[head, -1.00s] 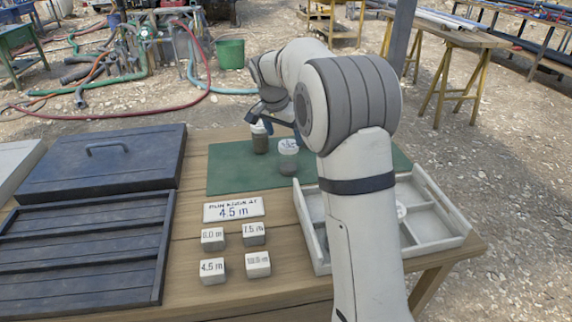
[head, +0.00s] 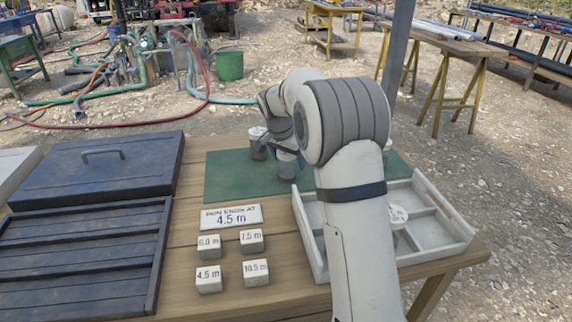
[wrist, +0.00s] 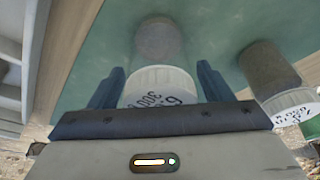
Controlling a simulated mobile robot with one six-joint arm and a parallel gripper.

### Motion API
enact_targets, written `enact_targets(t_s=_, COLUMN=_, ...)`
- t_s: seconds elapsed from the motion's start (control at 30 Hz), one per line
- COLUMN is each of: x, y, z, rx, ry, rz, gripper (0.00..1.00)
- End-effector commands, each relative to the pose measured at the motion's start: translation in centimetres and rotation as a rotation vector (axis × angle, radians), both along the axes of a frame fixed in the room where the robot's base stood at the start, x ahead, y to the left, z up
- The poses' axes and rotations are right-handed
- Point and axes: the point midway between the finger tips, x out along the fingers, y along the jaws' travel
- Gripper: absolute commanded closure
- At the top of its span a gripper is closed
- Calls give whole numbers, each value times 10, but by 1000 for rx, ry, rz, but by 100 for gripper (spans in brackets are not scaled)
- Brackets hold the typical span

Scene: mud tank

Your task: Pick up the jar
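A jar (wrist: 163,45) with a grey body and a white, lettered lid is between the fingers of my gripper (wrist: 160,82) in the wrist view. The fingers are open, one on each side of the lid, and I cannot tell whether either touches it. This jar (head: 288,173) stands on the green mat in the head view, its top partly hidden by my gripper (head: 287,148). A second similar jar (head: 258,150) stands to its left; it shows at the right in the wrist view (wrist: 266,66).
The green mat (head: 225,175) lies on the wooden table. A pale divided tray (head: 452,240) is at the right. A sign (head: 231,216) reading 4.5 m and several labelled blocks (head: 256,272) are in front. A dark lidded case (head: 102,165) and a slatted dark tray (head: 80,255) fill the left.

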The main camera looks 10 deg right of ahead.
Motion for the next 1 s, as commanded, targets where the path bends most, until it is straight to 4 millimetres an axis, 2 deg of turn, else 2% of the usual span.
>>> enact_targets(t_s=0.07, x=0, y=0, z=0, rx=0, ry=0, rz=0, gripper=34)
enact_targets(t_s=0.6, x=0, y=1, z=0, rx=0, ry=0, rz=1, gripper=78)
enact_targets(t_s=0.87, x=0, y=1, z=4, rx=0, ry=-2, rz=2, gripper=78)
enact_targets(t_s=1.0, x=1, y=2, z=24, rx=1, ry=-3, rz=1, gripper=78)
